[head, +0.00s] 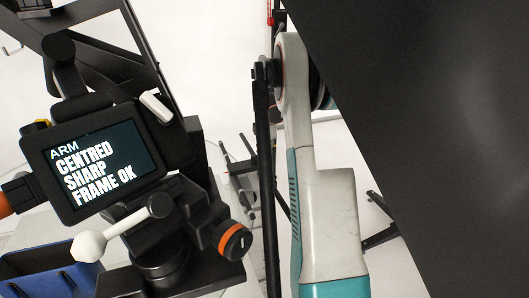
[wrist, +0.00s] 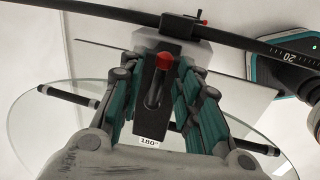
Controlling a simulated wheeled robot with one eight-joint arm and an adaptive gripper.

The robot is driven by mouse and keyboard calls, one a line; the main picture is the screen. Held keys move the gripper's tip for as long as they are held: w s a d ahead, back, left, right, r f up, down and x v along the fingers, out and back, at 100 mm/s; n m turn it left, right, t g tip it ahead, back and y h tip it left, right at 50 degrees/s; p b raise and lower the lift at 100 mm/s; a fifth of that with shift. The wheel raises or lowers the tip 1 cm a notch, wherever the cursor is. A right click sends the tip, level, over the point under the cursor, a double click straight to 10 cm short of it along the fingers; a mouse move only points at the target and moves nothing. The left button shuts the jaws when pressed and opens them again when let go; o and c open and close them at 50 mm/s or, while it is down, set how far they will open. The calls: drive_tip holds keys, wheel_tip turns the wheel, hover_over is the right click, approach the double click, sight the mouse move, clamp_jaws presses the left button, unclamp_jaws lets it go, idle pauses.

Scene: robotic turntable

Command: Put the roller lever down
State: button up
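In the wrist view, a short dark lever with a red rounded end (wrist: 165,61) sits on a narrow black block (wrist: 148,122). I take it to be the roller lever. Its red end points toward the top of the picture. A white "180°" label (wrist: 149,141) lies at the block's lower end. My gripper (wrist: 172,48) has its teal-sided fingers spread on either side of the block and lever. The fingers look apart from the lever, and nothing is seen clamped between them. The fingertips are partly hard to make out against the grey block behind. The gripper is out of sight in the head view.
A clear round disc (wrist: 45,125) lies beneath my gripper. The head view shows a monitor (head: 101,160) reading "FRAME OK", a white-knobbed handle (head: 122,222) and a blue bin (head: 45,270).

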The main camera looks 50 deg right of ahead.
clamp_jaws()
drive_tip(key=shift+s, duration=0.1)
drive_tip(key=m, duration=0.1)
drive_tip(key=a+m, duration=0.1)
drive_tip(key=m, duration=0.1)
drive_tip(key=shift+s+m, duration=0.3)
drive_tip(key=shift+s, duration=0.1)
drive_tip(key=m, duration=0.1)
drive_tip(key=a+m, duration=0.1)
drive_tip(key=m+g, duration=0.1)
drive_tip(key=shift+s+a+m+h+p, duration=0.15)
drive_tip(key=shift+s+m+h+p, duration=0.15)
drive_tip(key=shift+h, duration=0.1)
drive_tip(key=shift+w+a+m+g+p, duration=0.1)
drive_tip(key=shift+a+m+g, duration=0.35)
drive_tip(key=shift+m, duration=1.2)
drive_tip(key=shift+w+a+m+g+p, duration=0.15)
drive_tip(key=shift+a+m, duration=0.65)
drive_tip(key=shift+m, duration=0.9)
drive_tip(key=shift+w+a+m+g+p, duration=0.1)
drive_tip(key=shift+a+m+g, duration=0.35)
drive_tip(key=shift+m, duration=1.2)
drive_tip(key=shift+a, duration=0.15)
